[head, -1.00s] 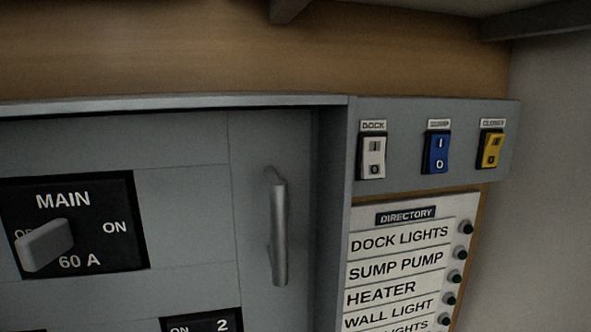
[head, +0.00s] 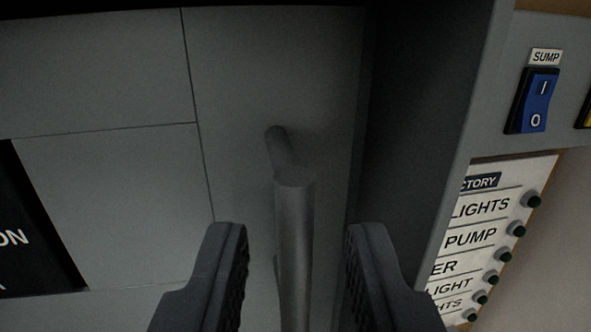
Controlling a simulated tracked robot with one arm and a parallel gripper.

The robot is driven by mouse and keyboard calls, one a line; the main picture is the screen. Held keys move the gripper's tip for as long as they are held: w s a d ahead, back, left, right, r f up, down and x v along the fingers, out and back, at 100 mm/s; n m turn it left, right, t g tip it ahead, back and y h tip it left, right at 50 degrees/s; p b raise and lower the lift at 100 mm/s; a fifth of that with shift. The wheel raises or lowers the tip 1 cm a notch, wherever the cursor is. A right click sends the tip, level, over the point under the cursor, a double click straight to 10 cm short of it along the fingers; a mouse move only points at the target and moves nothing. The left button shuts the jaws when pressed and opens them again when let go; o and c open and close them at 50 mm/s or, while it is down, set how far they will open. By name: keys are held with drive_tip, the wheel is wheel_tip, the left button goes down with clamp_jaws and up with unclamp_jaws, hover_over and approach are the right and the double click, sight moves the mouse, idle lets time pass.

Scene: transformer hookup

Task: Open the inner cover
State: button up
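The inner cover (head: 105,65) is a grey panel that fills the left and middle of the head view and looks closed. Its vertical bar handle (head: 294,225) stands out from the panel near its right edge. My gripper (head: 298,240) is open, with one dark finger on each side of the handle. A gap shows between the handle and each finger. The handle's lower end is out of the frame.
The cabinet's side wall (head: 418,120) stands close to the right of my right finger. Beyond it are a blue SUMP switch (head: 532,102) and a directory card (head: 490,225) with a column of small dark green buttons. Part of a black ON plate (head: 28,235) shows at the left.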

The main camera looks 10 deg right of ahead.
drive_tip(key=shift+w+d, duration=0.15)
drive_tip(key=shift+w, duration=0.55)
drive_tip(key=shift+w+d, duration=0.1)
drive_tip(key=shift+w, duration=0.6)
